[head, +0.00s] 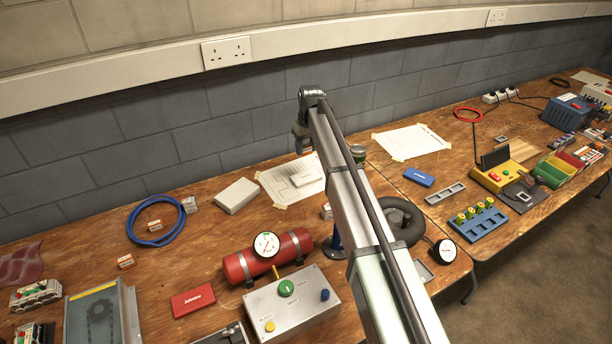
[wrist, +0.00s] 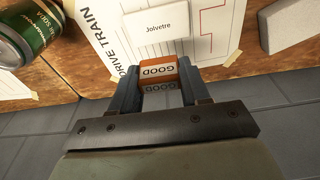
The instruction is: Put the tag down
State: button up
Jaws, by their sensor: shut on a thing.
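My gripper (wrist: 158,85) is shut on an orange tag (wrist: 158,67) with a white label reading "GOOD". The tag sits between both fingers, in front of the "DRIVE TRAIN" sheet (wrist: 108,40) and the table's back edge in the wrist view. In the head view my gripper (head: 301,135) shows small at the end of my arm, in front of the grey wall and above the bench. The tag cannot be made out there. Whether the tag touches anything below is not clear.
A white box (wrist: 165,22) labelled "Jolvetre" lies on the sheet. A green can (wrist: 28,35) stands left of it. A plain pale box (head: 237,195) lies left of the sheet. A red cylinder with a gauge (head: 268,258) and a control box (head: 290,305) are nearer.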

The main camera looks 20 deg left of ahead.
aim_at(305, 175)
jog(key=shift+f, duration=4.95)
jog(key=shift+f, duration=0.15)
jog(key=o, duration=1)
jog(key=r, duration=0.4)
jog(key=s+d+r, duration=0.1)
jog(key=r, duration=0.7)
jog(key=shift+s+d+r, duration=0.1)
jog(key=shift+s+d, duration=0.05)
